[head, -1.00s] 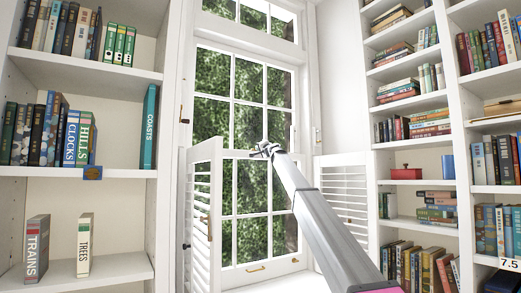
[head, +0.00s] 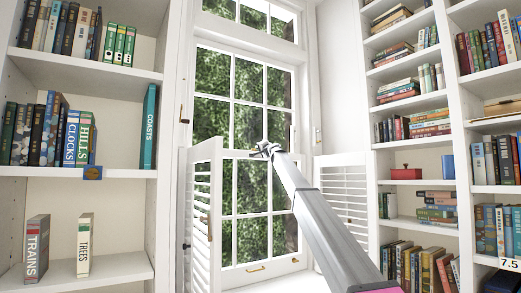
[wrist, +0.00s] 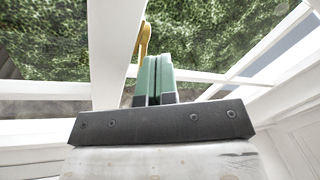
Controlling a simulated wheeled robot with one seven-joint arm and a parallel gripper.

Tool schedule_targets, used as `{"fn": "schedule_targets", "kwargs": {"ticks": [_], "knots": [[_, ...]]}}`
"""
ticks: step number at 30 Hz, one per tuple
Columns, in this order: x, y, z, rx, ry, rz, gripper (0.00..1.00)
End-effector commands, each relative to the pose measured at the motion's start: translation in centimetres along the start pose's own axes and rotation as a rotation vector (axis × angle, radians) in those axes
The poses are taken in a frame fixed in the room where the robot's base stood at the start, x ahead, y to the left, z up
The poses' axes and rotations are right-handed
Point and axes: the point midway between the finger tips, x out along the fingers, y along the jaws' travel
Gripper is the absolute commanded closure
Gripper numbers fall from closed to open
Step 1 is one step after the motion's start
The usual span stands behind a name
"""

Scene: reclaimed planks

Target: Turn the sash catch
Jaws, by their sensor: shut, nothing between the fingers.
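The brass sash catch (wrist: 144,42) shows in the wrist view as a slim curved lever by the window's meeting rail, its far end rounded. My gripper (wrist: 157,62) has its two green fingers pressed together, with nothing between them. The fingers are just to the right of the catch's lever and very close to it; I cannot tell whether they touch. In the head view my gripper (head: 262,150) is at the meeting rail of the window (head: 240,156), and the catch cannot be made out clearly there.
A louvred shutter (head: 203,215) stands open left of the window, another (head: 343,195) to the right. Bookshelves flank both sides, the left one (head: 85,172) near. A brass pull (head: 256,268) is on the lower sash's bottom rail. Foliage lies behind the glass.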

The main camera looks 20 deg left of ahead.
Motion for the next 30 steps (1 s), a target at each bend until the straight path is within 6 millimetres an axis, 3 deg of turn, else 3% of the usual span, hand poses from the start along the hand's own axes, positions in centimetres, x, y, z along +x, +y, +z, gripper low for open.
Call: {"fn": "schedule_targets", "kwargs": {"ticks": [30], "knots": [[0.63,0.42,-0.45,0.000,0.000,0.000,1.00]]}}
